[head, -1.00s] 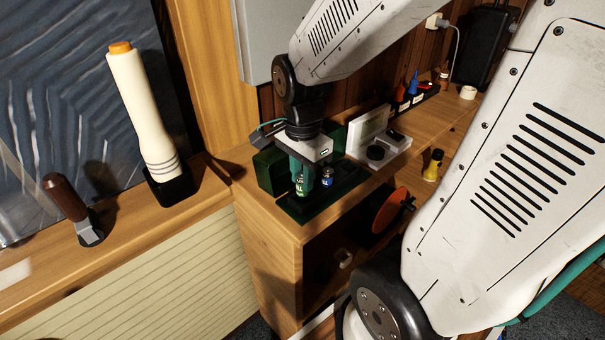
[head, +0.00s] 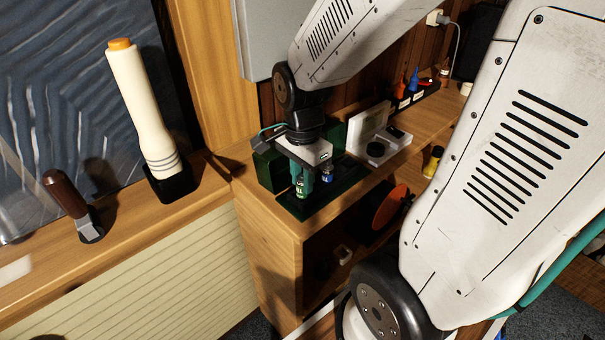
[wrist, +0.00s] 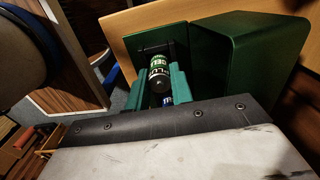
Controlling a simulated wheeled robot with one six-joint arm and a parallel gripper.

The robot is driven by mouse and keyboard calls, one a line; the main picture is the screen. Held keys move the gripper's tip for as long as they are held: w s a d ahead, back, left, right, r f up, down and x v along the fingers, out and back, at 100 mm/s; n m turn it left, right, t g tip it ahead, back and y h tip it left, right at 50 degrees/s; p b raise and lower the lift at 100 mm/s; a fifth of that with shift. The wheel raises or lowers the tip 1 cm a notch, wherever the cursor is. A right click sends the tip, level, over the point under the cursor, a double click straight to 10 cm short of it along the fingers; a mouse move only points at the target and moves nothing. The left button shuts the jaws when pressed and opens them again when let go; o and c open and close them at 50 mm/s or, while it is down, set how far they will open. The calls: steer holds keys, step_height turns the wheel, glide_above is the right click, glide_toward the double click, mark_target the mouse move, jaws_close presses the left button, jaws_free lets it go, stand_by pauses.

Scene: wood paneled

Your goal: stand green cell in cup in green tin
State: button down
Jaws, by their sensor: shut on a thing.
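The green cell (head: 301,189), with white lettering, is upright between the teal fingers of my gripper (head: 305,177), which is shut on it. In the wrist view, the green cell (wrist: 159,74) shows between the fingertips (wrist: 163,85). The green tin (head: 297,209) sits on the wooden shelf corner, and the cell is over its flat dark green part. A taller green box-like part (wrist: 255,55) rises beside it. A blue cell (head: 327,175) is just right of the fingers. The cup is hidden; I cannot tell whether the green cell's base touches anything.
A white device (head: 375,148) with a dark knob stands right of the tin. Small bottles (head: 414,82) stand farther back. An orange disc (head: 390,208) is on the lower shelf. A cream torch (head: 143,115) and brown-handled tool (head: 72,203) stand on the left ledge.

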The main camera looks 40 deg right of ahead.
steer(key=shift+f, duration=0.75)
steer(key=c, duration=1.1)
jaws_free()
steer(key=shift+c, duration=0.2)
step_height(320, 180, up, 8)
steer(key=shift+f, duration=0.1)
steer(key=shift+s+n, duration=0.2)
steer(key=shift+n, duration=0.8)
steer(key=s+a+r+n, duration=0.2)
steer(key=s+r+n, duration=0.1)
steer(key=s+n, duration=0.2)
steer(key=s+a+r+n+t, duration=0.1)
steer(key=s+n, duration=0.4)
steer(key=n, duration=0.5)
step_height(320, 180, up, 2)
steer(key=shift+s+a+r, duration=0.1)
steer(key=shift+s+a, duration=0.3)
steer(key=shift+a, duration=0.4)
